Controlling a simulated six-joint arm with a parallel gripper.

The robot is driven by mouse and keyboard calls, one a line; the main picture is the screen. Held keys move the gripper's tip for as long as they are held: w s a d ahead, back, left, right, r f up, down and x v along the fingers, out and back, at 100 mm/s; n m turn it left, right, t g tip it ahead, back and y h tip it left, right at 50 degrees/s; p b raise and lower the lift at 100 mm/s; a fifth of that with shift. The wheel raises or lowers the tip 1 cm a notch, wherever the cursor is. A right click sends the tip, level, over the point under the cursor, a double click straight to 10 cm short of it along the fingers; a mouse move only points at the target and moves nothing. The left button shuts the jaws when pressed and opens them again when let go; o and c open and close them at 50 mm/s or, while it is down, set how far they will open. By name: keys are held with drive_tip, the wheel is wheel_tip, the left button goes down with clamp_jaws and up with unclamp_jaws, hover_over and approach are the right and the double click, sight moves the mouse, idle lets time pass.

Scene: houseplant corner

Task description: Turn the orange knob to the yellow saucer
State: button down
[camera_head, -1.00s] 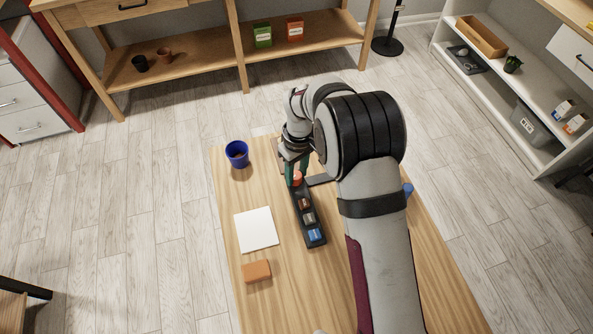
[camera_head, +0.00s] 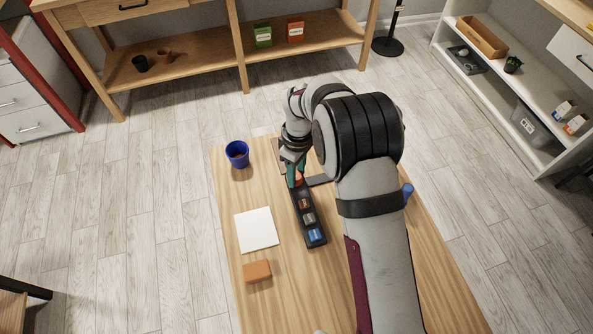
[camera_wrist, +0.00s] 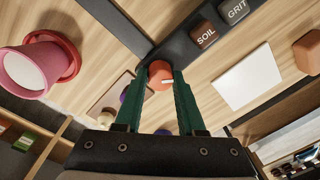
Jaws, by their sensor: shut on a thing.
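The orange knob (camera_wrist: 160,72) sits at the end of a black panel (camera_head: 308,228). It carries a white pointer mark, which points to the right in the wrist view. My gripper (camera_wrist: 161,80) is shut on the knob, with one green finger on each side of it. In the head view the knob (camera_head: 298,178) shows only in part below my gripper (camera_head: 295,174). I see no yellow saucer in either view. A red saucer (camera_wrist: 74,62) under a pink pot (camera_wrist: 30,68) shows at the left of the wrist view.
The panel has several buttons, among them SOIL (camera_wrist: 204,36) and GRIT (camera_wrist: 234,10). A white sheet (camera_head: 256,230), an orange block (camera_head: 257,271) and a blue pot (camera_head: 237,153) are on the table (camera_head: 285,300). My arm hides much of the table's right side.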

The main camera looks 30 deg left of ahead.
sight(298, 173)
drive_tip(key=c, duration=0.5)
unclamp_jaws()
drive_tip(key=r, duration=1.5)
drive_tip(key=shift+w+r, duration=0.35)
drive_tip(key=shift+r, duration=0.05)
